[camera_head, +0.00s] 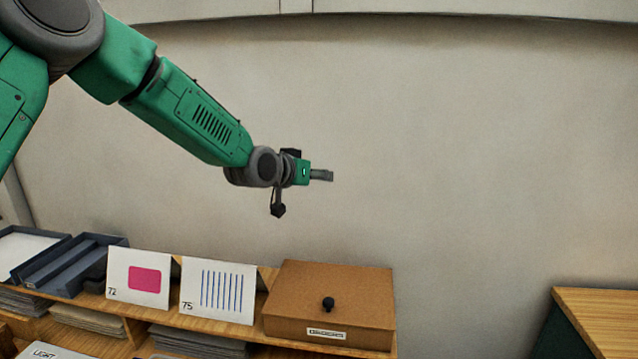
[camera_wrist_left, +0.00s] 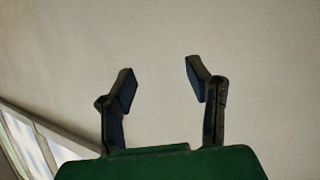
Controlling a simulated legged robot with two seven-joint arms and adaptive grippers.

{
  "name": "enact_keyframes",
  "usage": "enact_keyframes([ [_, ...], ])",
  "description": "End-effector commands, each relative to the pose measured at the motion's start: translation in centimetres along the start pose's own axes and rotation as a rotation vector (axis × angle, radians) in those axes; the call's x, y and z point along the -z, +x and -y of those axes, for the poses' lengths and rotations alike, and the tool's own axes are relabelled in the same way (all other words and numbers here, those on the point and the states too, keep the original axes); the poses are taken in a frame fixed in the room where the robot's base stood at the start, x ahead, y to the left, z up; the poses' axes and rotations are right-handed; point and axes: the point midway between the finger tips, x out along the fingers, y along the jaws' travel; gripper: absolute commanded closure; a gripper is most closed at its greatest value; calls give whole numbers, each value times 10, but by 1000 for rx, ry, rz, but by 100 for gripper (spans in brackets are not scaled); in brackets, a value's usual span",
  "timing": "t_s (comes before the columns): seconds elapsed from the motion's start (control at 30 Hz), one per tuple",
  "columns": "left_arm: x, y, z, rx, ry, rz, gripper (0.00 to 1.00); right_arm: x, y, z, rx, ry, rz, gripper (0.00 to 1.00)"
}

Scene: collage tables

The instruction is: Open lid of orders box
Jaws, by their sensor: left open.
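The orders box (camera_head: 350,288) is a brown box with its lid shut, on the right end of the wooden shelf in the head view. A black knob (camera_head: 328,304) stands on its lid, and a white label (camera_head: 327,333) is on its front; the label's text is too small to read. My left gripper (camera_head: 328,175) is in the air above the box, well apart from it. In the left wrist view its two fingers (camera_wrist_left: 158,85) are spread with nothing between them, in front of bare wall. My right gripper is not in view.
Cards marked 72 (camera_head: 139,277) and 75 (camera_head: 218,291) lean on the shelf (camera_head: 134,325) left of the box. Dark trays (camera_head: 75,263) stand further left. A wooden-topped table (camera_head: 605,310) is at the lower right. The wall behind is bare.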

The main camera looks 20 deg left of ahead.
Motion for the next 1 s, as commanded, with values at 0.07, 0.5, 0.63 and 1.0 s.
enact_keyframes([
  [0.07,5,-5,0,0,0,-2,55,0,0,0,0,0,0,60],
  [0.5,23,-27,4,0,-1,-1,55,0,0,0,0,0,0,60],
  [0.63,25,-29,4,0,-1,-1,55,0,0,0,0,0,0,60],
  [1.0,24,-29,4,0,0,0,55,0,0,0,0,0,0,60],
])
